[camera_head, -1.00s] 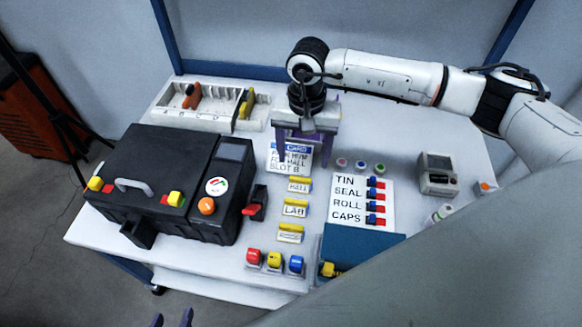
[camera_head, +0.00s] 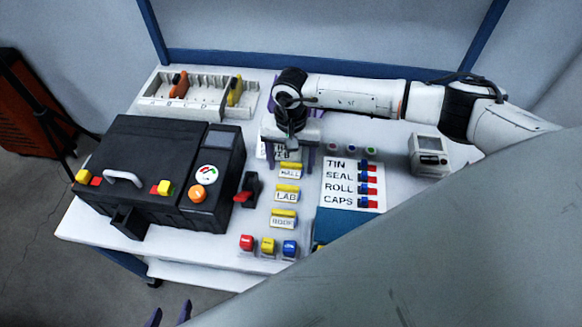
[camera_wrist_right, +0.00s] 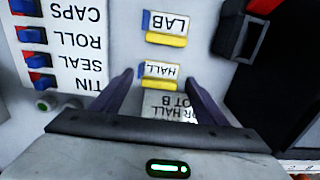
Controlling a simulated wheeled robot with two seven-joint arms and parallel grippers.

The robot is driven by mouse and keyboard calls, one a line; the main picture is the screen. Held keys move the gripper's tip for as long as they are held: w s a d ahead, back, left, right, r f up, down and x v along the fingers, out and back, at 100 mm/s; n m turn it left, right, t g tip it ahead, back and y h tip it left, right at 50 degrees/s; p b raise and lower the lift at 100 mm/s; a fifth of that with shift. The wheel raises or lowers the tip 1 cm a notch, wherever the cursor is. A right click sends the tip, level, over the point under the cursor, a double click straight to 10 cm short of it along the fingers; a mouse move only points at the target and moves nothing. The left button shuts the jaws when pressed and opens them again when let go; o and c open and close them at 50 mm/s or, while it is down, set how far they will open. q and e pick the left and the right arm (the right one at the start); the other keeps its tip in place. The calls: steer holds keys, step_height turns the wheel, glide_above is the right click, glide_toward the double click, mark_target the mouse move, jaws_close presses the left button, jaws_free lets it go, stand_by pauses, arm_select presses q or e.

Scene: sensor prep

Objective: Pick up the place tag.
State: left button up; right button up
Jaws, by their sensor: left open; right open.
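Three place tags with yellow top edges stand in a column on the white table: HALL (camera_head: 291,171), LAB (camera_head: 286,193) and a third (camera_head: 283,219) whose word is hard to read. My right gripper (camera_head: 290,160) is open and points down just behind the HALL tag. In the right wrist view, the HALL tag (camera_wrist_right: 160,72) shows between the open fingertips (camera_wrist_right: 158,82), with the LAB tag (camera_wrist_right: 167,27) beyond. A printed card (camera_head: 263,151) lies under the gripper, partly hidden; "HALL" and "B" are legible on it (camera_wrist_right: 165,106). My left gripper (camera_head: 168,314) is at the bottom edge, open and empty.
A black case (camera_head: 150,165) stands at left, with a red-handled switch (camera_head: 246,190) beside it. A white slotted rack (camera_head: 205,112) is behind. A label panel (camera_head: 340,188) with red and blue switches is at right. Red, yellow and blue buttons (camera_head: 268,245) sit in front.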

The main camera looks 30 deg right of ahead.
steer(key=c, duration=1.1)
